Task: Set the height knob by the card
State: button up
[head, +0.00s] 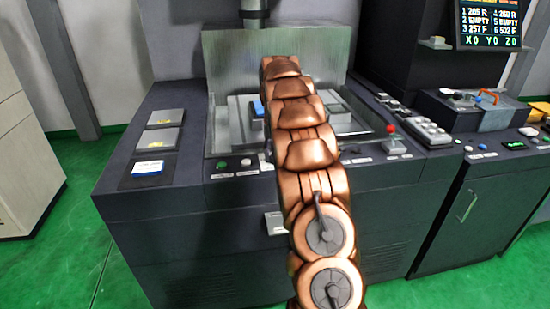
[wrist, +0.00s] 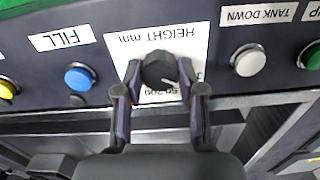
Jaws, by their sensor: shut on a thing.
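The black height knob (wrist: 158,68) is in the middle of the wrist view, on a white plate (wrist: 189,38) lettered HEIGHT mm that appears upside down. A pale pointer mark shows at the knob's lower right. My gripper (wrist: 160,80) is shut on the knob, one finger on each side. Part of the scale is hidden behind the fingers. In the head view my copper arm hides the knob and gripper. A small white and blue card-like piece (head: 150,167) lies on the left of the machine top; its writing is too small to read.
A blue button (wrist: 78,77) labelled FILL is left of the knob; a white button (wrist: 248,61) labelled TANK DOWN is right of it. In the head view, a red-topped control (head: 391,130) stands right of my arm. A screen (head: 488,22) hangs at top right.

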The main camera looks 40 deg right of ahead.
jog(key=shift+n, duration=0.3)
jog(key=o, duration=1.1)
jog(key=shift+o, duration=0.2)
jog(key=shift+w+r, duration=0.1)
jog(key=shift+r, duration=3.6)
jog(key=shift+a+r, duration=0.1)
